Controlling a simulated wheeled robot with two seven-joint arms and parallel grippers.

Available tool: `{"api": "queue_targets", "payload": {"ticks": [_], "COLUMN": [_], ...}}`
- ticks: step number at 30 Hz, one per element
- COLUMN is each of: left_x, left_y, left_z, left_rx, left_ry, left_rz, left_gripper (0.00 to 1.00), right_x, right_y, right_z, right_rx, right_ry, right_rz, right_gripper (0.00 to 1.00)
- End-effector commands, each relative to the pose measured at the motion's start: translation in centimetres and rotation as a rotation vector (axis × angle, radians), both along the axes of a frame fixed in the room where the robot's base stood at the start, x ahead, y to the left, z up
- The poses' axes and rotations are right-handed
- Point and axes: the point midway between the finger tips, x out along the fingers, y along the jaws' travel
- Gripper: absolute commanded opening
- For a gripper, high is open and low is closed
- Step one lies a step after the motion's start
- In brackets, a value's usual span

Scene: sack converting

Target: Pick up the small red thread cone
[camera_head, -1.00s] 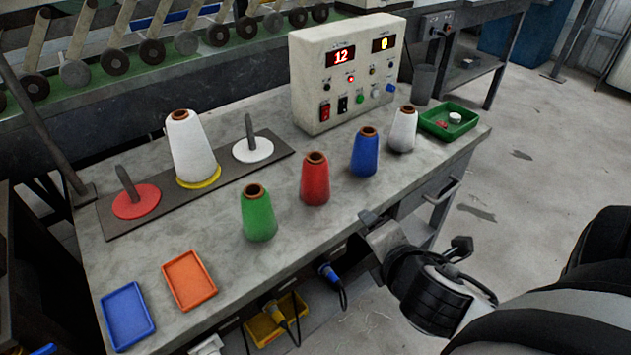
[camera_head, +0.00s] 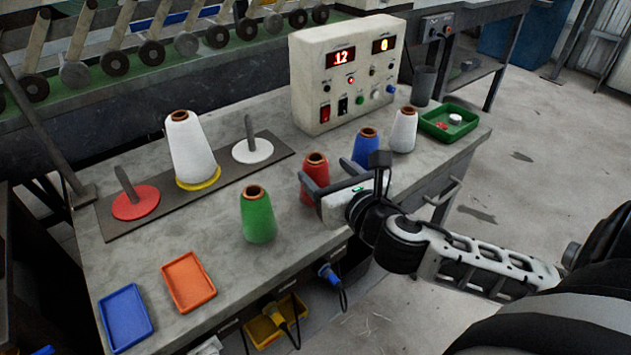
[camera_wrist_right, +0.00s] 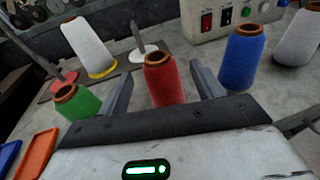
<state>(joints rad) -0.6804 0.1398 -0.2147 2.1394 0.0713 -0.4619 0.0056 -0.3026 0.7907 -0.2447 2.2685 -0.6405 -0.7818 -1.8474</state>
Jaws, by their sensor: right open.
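The small red thread cone (camera_head: 315,172) stands upright on the grey workbench, between the green cone (camera_head: 258,215) and the blue cone (camera_head: 365,148). My right gripper (camera_head: 322,178) is open at the red cone, and its fingers partly hide the cone's lower part in the head view. In the right wrist view the red cone (camera_wrist_right: 164,80) stands between the two open fingers (camera_wrist_right: 162,92), with a gap visible on each side. My left gripper is not clearly in view.
A white cone (camera_head: 403,130) and a green tray (camera_head: 449,122) are to the right. A control box (camera_head: 342,95) stands behind. A large white cone (camera_head: 190,148) sits on a yellow disc at left. Orange (camera_head: 188,282) and blue (camera_head: 127,318) trays lie at the front left.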

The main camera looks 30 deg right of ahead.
Motion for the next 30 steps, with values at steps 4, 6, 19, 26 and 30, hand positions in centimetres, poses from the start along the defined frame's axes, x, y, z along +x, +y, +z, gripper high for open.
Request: {"api": "queue_targets", "payload": {"ticks": [4,6,19,26,30], "left_x": [0.0,0.0,-0.1,-0.1,-0.1], "left_y": [0.0,0.0,0.0,0.0,0.0], "left_z": [0.0,0.0,-0.1,-0.1,-0.1], "left_rx": [0.001,0.002,0.003,0.003,0.003], "left_ry": [0.0,0.001,0.003,0.004,0.004], "left_rz": [0.0,0.0,-0.001,-0.001,-0.001], "left_gripper": [0.36,0.36,0.36,0.36,0.36], "right_x": [1.3,1.6,6.5,6.6,6.6], "right_y": [-0.1,-0.2,-0.5,-0.5,-0.5], "right_z": [-0.2,-0.2,-1.0,-1.1,-1.1], "right_rx": [0.0,0.001,0.001,0.0,0.001], "right_ry": [-0.001,0.0,0.0,0.001,0.001], "right_rz": [0.0,0.0,0.0,0.001,0.001], "right_gripper": [0.67,0.67,0.67,0.64,0.25]}}
